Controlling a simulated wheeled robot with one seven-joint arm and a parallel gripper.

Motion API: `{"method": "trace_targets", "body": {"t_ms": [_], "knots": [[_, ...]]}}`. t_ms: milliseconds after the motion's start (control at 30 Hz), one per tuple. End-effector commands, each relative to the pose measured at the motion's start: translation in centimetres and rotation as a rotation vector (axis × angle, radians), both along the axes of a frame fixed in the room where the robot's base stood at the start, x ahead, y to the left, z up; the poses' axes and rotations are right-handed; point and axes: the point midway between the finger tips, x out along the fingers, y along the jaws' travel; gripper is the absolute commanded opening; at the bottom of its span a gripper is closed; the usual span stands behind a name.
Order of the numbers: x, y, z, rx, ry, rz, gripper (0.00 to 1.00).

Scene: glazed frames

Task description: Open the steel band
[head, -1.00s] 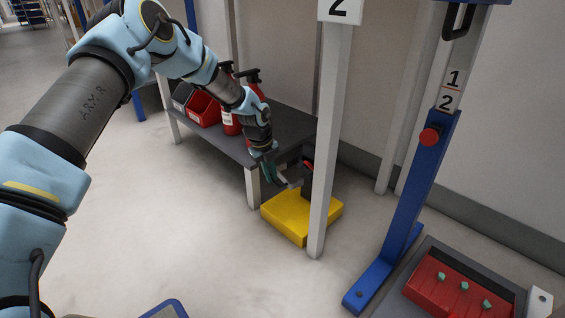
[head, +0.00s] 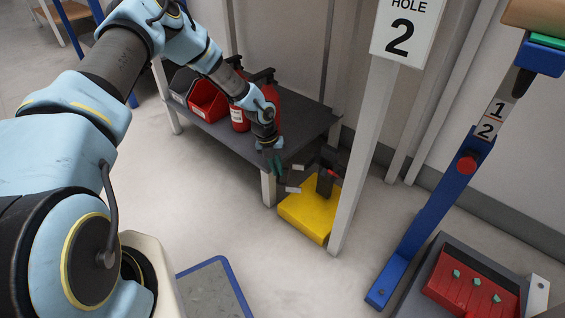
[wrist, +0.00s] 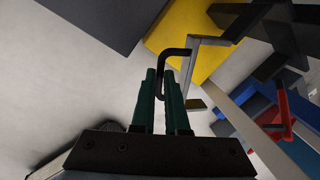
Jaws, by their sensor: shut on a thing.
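The steel band (wrist: 205,42) is a thin grey metal strip beside a yellow base (wrist: 198,22) in the wrist view. A bent black handle (wrist: 164,72) hangs at its left end. My gripper (wrist: 162,75) has green fingers closed around this handle. In the head view my gripper (head: 277,168) is low beside the bench leg, left of the dark upright (head: 325,182) on the yellow base (head: 306,220). A small grey piece of the band (head: 294,189) shows just below the fingers. How far the band stands open is hard to tell.
A grey bench (head: 225,125) with red bins and red extinguishers stands behind my gripper. A white post (head: 362,150) signed "HOLE 2" rises right of the yellow base. A blue stand (head: 430,210) and red tray (head: 470,285) are farther right.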

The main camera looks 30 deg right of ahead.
Motion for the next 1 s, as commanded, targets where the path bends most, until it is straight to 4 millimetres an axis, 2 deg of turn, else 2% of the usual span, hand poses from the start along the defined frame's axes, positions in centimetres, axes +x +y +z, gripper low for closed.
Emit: {"method": "trace_targets", "body": {"t_ms": [600,633,800,900,1000], "knots": [[0.04,0.34,-0.05,0.0,-0.002,-0.037,0.0],[0.04,0.34,-0.05,0.0,-0.002,-0.037,0.13],[0.01,0.33,-0.04,0.001,-0.001,-0.038,0.32],[0.0,0.33,-0.04,0.001,-0.001,-0.038,0.42],[-0.01,0.32,-0.04,0.0,0.0,-0.038,0.42]]}}
